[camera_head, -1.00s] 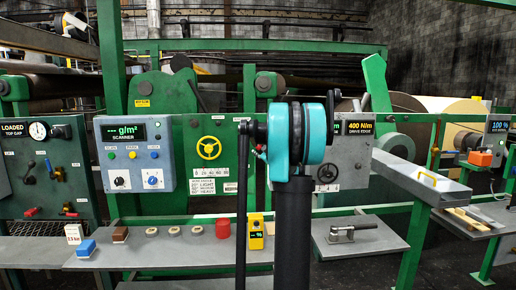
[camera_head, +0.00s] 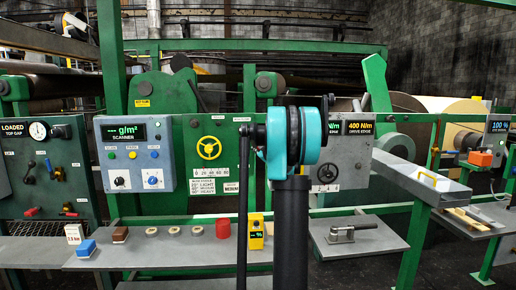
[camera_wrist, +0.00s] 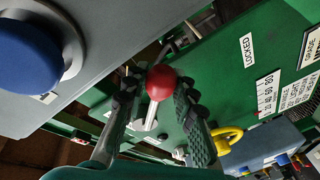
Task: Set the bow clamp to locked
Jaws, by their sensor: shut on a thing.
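The bow clamp shows in the wrist view as a lever with a red ball knob (camera_wrist: 161,82) and a pale metal stem. It stands at the green panel (camera_wrist: 210,75). A white label reading LOCKED (camera_wrist: 247,50) is on the panel, to the right of the knob and apart from it. My gripper (camera_wrist: 155,88) has one finger on each side of the knob and is shut on it. In the head view my own arm hides the knob and my fingers. I cannot tell the lever's exact setting.
A yellow handwheel (camera_head: 208,148) is on the green panel; its yellow rim is close to my right finger in the wrist view (camera_wrist: 228,138). The scanner box (camera_head: 138,155) is left of it. A grey shelf (camera_head: 180,256) below holds several small items.

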